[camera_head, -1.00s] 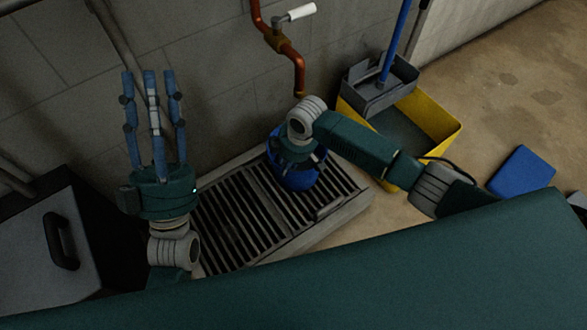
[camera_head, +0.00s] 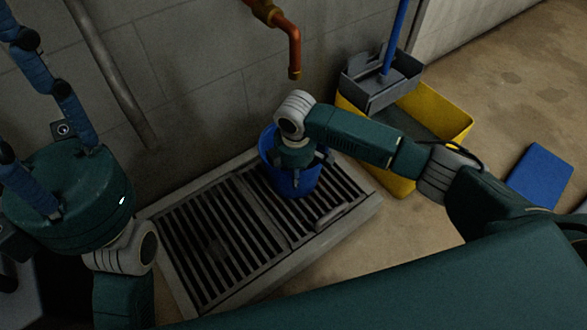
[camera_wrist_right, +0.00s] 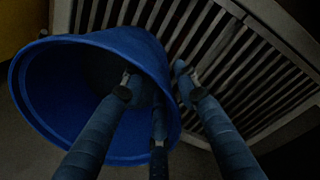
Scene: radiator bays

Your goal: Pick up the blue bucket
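The blue bucket (camera_head: 297,184) stands on the floor grate below the copper pipe. My right gripper (camera_head: 297,161) is at the bucket's top, pointing down. In the right wrist view, the bucket (camera_wrist_right: 145,57) shows its open mouth on the left. The right gripper's fingers (camera_wrist_right: 155,88) are spread around the bucket's wall: two reach over the mouth, one is outside on the right. A gap shows between that outer finger and the wall, so the gripper looks open. My left gripper (camera_head: 40,115) is raised at the far left, fingers apart and empty.
The grate (camera_head: 215,240) has a raised concrete rim. The copper pipe (camera_head: 294,55) hangs from the wall just above and behind the bucket. A yellow mop bucket (camera_head: 440,118) with a grey wringer stands to the right. A flat blue item (camera_head: 540,178) lies on the floor farther right.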

